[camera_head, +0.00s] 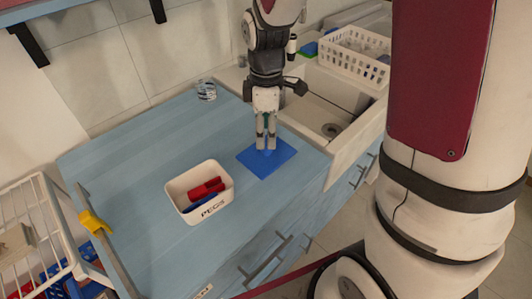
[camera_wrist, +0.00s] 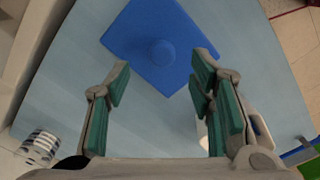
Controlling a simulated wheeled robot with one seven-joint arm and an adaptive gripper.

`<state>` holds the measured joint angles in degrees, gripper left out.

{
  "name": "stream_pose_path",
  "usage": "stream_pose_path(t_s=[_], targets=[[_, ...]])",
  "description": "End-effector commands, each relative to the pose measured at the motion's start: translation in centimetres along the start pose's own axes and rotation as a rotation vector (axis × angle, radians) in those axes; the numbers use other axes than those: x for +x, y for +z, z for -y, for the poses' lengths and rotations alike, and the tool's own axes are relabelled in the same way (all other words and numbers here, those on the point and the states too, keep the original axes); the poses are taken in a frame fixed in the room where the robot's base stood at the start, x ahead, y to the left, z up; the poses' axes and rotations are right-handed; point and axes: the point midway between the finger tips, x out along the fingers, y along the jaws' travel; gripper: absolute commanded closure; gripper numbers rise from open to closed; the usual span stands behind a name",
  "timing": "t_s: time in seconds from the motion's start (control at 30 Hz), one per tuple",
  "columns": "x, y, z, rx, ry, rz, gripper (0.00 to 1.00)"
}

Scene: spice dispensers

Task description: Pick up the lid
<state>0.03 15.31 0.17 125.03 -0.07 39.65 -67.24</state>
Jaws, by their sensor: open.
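The lid is a flat blue square with a round knob (camera_wrist: 163,52) at its middle. In the head view, the lid (camera_head: 267,165) lies flat on the light blue counter, right of the middle. My gripper (camera_head: 265,147) points down over the lid in the head view and partly covers it; the knob is hidden there. In the wrist view, my gripper (camera_wrist: 163,75) is open and empty, with green pads apart and the lid ahead of the fingertips. The gap between fingertips and lid is hard to judge.
A white box marked PEGS (camera_head: 183,204) holds red and blue pieces, left of the lid. A striped cup (camera_head: 206,90) stands at the back wall. A sink (camera_head: 318,105) and white basket (camera_head: 355,52) are at right; a white rack (camera_head: 40,190) is at left. The counter (camera_head: 130,150) is otherwise clear.

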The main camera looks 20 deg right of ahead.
Motion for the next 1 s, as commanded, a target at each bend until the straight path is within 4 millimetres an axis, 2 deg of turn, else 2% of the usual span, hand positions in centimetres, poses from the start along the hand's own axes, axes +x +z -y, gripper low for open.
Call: stream_pose_path(t_s=[0.4, 0.7, 0.77, 0.93, 1.0], targets=[[4.8, 0.2, 0.3, 0.001, -0.002, 0.001, 0.51], [5.3, 0.2, 0.2, 0.001, 0.001, 0.0, 0.51], [5.3, 0.2, 0.2, 0.001, 0.0, 0.0, 0.62], [5.3, 0.2, 0.2, 0.001, 0.0, 0.0, 1.0], [5.3, 0.2, 0.2, 0.001, 0.0, 0.0, 1.0]])
